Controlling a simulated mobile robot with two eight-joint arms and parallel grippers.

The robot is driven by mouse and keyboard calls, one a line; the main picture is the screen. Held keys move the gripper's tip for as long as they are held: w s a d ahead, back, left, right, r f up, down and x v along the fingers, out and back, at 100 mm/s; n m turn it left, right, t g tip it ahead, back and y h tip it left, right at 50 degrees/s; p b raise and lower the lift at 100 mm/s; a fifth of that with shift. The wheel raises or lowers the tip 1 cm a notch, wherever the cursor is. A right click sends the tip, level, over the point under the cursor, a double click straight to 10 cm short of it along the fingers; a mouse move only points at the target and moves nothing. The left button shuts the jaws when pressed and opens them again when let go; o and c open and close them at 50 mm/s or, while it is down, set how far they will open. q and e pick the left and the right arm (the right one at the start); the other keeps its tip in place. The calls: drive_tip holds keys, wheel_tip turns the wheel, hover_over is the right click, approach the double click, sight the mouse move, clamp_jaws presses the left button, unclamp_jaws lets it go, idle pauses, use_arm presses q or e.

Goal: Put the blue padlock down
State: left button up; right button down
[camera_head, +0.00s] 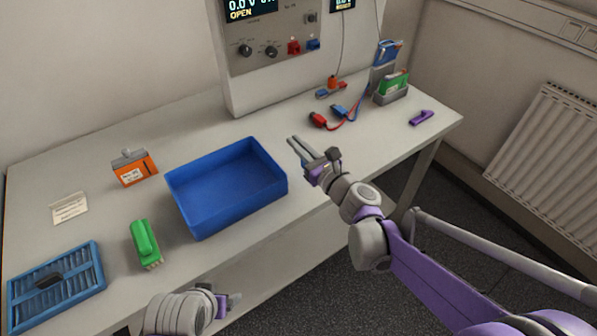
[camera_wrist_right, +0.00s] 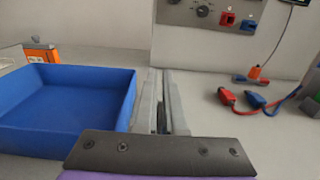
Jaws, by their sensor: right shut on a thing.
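My right gripper (camera_head: 302,152) is above the bench, just right of the blue bin. In the right wrist view its two grey fingers (camera_wrist_right: 166,100) lie close together, with a dark sliver between them. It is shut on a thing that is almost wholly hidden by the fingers. I cannot make out a blue padlock's shape there, and none shows clearly elsewhere. My left gripper (camera_head: 228,304) is low at the front edge of the bench; its fingers do not show clearly.
The blue bin (camera_head: 275,186) looks empty; it also shows in the wrist view (camera_wrist_right: 75,110). An orange box (camera_head: 134,172), green tool (camera_head: 145,243) and blue slotted tray (camera_head: 98,268) are left. Red and blue leads (camera_head: 318,119) lie behind my gripper.

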drive_tip(key=shift+f+b, duration=0.4)
drive_tip(key=shift+f, duration=2.9)
drive_tip(key=shift+f, duration=0.1)
drive_tip(key=shift+f, duration=0.15)
drive_tip(key=c, duration=1)
unclamp_jaws()
